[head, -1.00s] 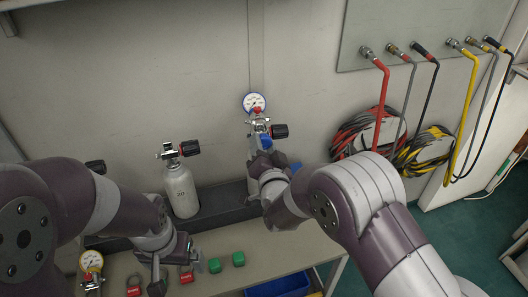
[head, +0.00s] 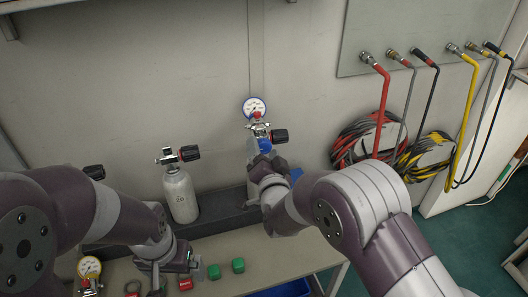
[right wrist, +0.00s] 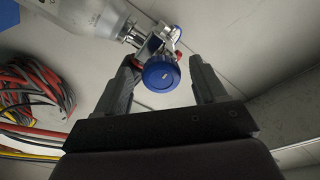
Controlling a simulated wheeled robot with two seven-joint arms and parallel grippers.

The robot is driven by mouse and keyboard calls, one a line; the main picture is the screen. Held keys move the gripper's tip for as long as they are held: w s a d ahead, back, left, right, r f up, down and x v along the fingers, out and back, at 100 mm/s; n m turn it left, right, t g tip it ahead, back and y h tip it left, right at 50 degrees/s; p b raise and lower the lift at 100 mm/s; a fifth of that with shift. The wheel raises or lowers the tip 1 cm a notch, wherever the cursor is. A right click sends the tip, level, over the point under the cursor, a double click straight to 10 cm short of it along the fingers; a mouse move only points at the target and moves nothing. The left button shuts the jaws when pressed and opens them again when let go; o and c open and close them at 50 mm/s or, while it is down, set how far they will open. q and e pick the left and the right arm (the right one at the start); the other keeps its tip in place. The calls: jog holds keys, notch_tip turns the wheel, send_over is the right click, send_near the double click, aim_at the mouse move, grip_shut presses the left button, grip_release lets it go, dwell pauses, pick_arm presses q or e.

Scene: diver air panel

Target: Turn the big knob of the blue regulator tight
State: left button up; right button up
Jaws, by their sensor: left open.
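The blue regulator's big knob (head: 265,146) sits below a white gauge with a blue rim (head: 254,107), on a cylinder at the wall. In the right wrist view the round blue knob (right wrist: 160,75) faces the camera between the two fingers of my right gripper (right wrist: 163,75). The fingers are apart, one on each side; a gap shows at the right finger, and I cannot tell if the left one touches. In the head view my right gripper (head: 266,166) partly hides the cylinder. My left gripper (head: 165,275) is open, low over the bench.
A grey cylinder (head: 181,194) with a black-knobbed valve stands to the left. Green blocks (head: 238,265), a red block (head: 186,283) and a second gauge (head: 89,267) are on the bench (head: 270,250). Coloured hoses (head: 382,105) hang at the right.

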jog(key=s+d, duration=0.2)
jog(key=s, duration=1)
jog(key=shift+s, duration=0.25)
jog(key=shift+d, duration=0.15)
dwell(0.3)
